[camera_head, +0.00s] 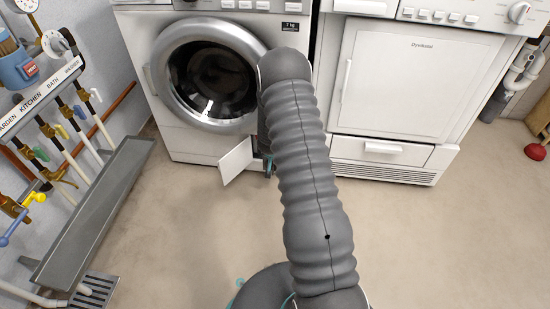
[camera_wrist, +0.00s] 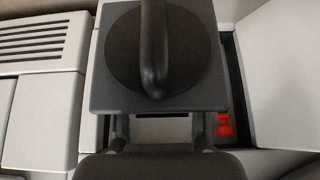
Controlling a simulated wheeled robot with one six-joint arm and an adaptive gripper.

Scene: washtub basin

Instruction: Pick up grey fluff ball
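I cannot make out the grey fluff ball in either view. My gripper shows at the bottom of the wrist view (camera_wrist: 161,128), with its two fingers apart and a pale surface showing between them. A dark square block with a round knob and curved handle (camera_wrist: 154,52) fills the middle of the wrist view, right at the fingers. The block covers the fingertips, and I cannot tell whether they touch it. In the head view my arm hides most of the gripper, low at the washing machine (camera_head: 207,90) beside its open lower flap (camera_head: 236,161).
A small red part (camera_wrist: 226,125) lies right of the block in the wrist view. A white dryer (camera_head: 405,80) stands right of the washing machine. A grey trough (camera_head: 97,215) and pipes line the left wall. A red plunger (camera_head: 536,152) is far right. The floor in front is mostly clear.

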